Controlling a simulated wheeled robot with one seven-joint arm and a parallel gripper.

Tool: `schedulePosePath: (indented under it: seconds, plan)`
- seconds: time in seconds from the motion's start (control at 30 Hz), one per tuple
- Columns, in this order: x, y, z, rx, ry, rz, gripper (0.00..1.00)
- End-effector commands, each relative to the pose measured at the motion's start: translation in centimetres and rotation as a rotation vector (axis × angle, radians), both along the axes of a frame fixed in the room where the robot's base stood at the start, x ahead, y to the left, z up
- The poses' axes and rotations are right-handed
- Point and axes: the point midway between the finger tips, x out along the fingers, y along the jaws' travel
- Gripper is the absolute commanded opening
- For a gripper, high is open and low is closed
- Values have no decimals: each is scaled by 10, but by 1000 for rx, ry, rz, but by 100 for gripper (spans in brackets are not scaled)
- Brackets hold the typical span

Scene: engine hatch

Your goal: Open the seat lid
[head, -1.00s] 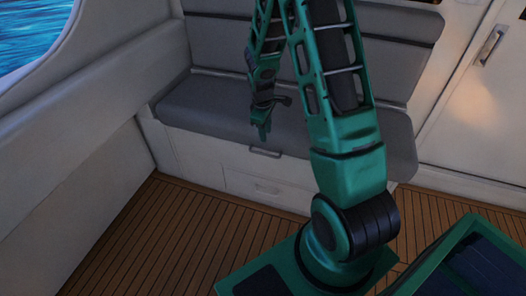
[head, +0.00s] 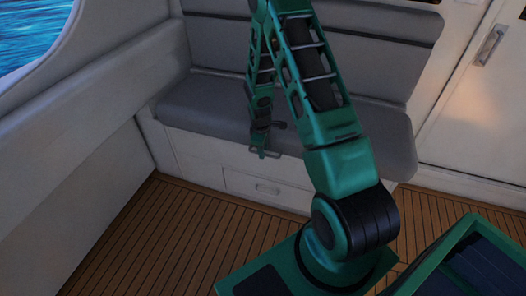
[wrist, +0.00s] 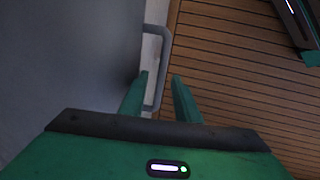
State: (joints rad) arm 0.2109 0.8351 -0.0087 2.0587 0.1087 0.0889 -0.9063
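The seat lid is the bench seat with the grey cushion (head: 205,108), and it lies flat and looks closed. Its handle, a grey bar (wrist: 158,70), sits at the front edge of the seat. The handle also shows at the seat front in the head view (head: 277,155), partly hidden by my gripper. My gripper (head: 264,156) points down at the handle. In the wrist view its two green fingers (wrist: 159,74) are apart, with the handle bar between them. I cannot tell whether either finger touches the bar.
A drawer front with a small handle (head: 267,188) is below the seat. The grey backrest (head: 225,45) stands behind it. A white side wall (head: 80,180) is on the left and a white door (head: 480,110) on the right. The wooden floor (head: 165,240) in front is clear.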

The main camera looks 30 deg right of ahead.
Motion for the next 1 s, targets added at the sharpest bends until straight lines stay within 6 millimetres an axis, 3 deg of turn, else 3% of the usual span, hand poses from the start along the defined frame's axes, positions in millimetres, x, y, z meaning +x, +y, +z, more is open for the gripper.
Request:
schedulePosePath:
  seconds: [0.4, 0.53, 0.83, 1.0]
  plan:
    - [1, -1, -7, 0, 0, 0, 29]
    - [1, -1, -7, 0, 0, 0, 1]
    - [2, -2, -3, 3, 1, 0, 0]
    - [4, 10, 13, 31, 21, 13, 0]
